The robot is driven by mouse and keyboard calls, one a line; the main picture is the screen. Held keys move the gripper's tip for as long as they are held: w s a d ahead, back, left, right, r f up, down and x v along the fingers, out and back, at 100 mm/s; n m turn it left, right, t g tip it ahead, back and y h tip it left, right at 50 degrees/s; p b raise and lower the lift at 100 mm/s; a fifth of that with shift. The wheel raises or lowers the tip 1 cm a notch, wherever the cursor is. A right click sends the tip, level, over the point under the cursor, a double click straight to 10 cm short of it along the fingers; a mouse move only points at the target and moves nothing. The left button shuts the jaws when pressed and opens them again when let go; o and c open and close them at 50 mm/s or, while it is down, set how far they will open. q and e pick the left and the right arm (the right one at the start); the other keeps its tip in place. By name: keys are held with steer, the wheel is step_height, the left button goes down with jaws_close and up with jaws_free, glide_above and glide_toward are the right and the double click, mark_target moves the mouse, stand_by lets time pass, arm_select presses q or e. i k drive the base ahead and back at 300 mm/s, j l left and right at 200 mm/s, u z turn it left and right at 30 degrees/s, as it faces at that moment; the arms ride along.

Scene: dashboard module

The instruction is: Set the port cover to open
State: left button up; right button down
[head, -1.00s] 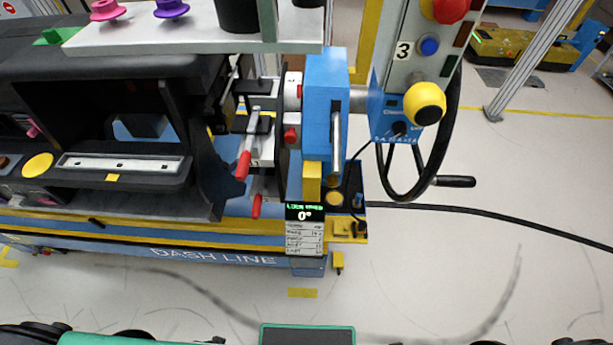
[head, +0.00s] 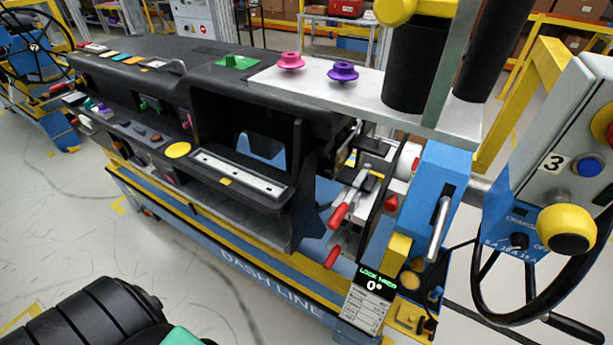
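The black dashboard module (head: 150,80) lies along the blue and yellow line frame on the left and middle of the head view. Its face carries several small coloured knobs and tabs, a yellow disc (head: 178,150) and a shelf with a pale strip (head: 240,172). I cannot tell which of these small parts is the port cover, or whether it is open or shut. Neither of my grippers shows.
Red-handled clamps (head: 338,215) and a blue block with a metal handle (head: 438,215) stand right of the module. A grey control box (head: 565,150) and black handwheel (head: 490,310) are farther right. A metal shelf (head: 300,82) with pink and purple knobs overhangs the module. Left floor is clear.

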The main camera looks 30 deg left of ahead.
mark_target(102, 110)
steer(key=u, duration=1.8)
